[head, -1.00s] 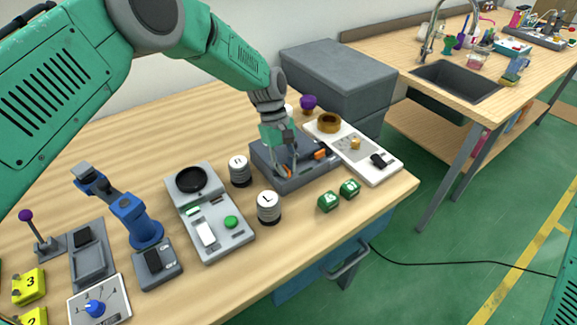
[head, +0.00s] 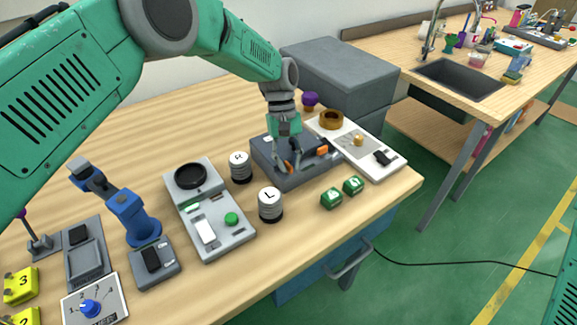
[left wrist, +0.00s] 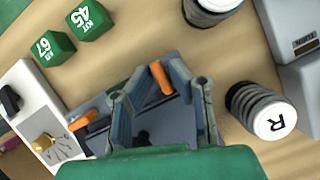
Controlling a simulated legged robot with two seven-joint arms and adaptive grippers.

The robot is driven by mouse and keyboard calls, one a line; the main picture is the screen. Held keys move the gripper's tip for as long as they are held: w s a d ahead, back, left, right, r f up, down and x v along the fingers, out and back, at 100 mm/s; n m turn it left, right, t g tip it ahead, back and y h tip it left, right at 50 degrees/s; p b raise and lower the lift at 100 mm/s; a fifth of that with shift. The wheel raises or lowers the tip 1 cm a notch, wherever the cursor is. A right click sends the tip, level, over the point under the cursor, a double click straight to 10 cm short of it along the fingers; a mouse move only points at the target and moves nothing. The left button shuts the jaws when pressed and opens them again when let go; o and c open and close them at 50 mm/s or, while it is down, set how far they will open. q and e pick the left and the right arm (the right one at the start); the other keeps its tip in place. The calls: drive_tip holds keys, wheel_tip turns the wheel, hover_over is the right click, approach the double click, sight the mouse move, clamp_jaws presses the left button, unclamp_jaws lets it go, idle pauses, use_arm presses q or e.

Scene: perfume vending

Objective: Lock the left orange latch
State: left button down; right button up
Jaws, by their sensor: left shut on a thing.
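The grey latch box (head: 312,178) stands near the back right of the near table. My left gripper (head: 287,168) reaches down over its left part. The left orange latch (left wrist: 160,79) sits between my left gripper's fingertips (left wrist: 162,75) in the left wrist view, and the fingers are shut on it. In the head view only a bit of this latch (head: 288,167) shows beside the fingers. The right orange latch (head: 322,149) is free and apart from the gripper; it also shows in the left wrist view (left wrist: 82,122). My right gripper is out of view.
Canisters marked R (head: 240,168) and L (head: 269,205) stand left of the box. Green kit cubes (head: 332,198) lie in front of it. A white panel (head: 372,160) with a brown ring is close on its right. A grey case (head: 345,75) stands behind.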

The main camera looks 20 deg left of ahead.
use_arm(q)
drive_tip(key=shift+w+m+y+b, duration=0.15)
drive_tip(key=shift+m+y+b, duration=0.3)
drive_tip(key=shift+m, duration=0.65)
drive_tip(key=c, duration=1.2)
unclamp_jaws()
drive_tip(key=shift+o, duration=0.2)
drive_tip(key=v, duration=1.1)
drive_tip(key=shift+w+r, duration=0.25)
drive_tip(key=shift+w, duration=0.15)
drive_tip(key=shift+r, duration=0.1)
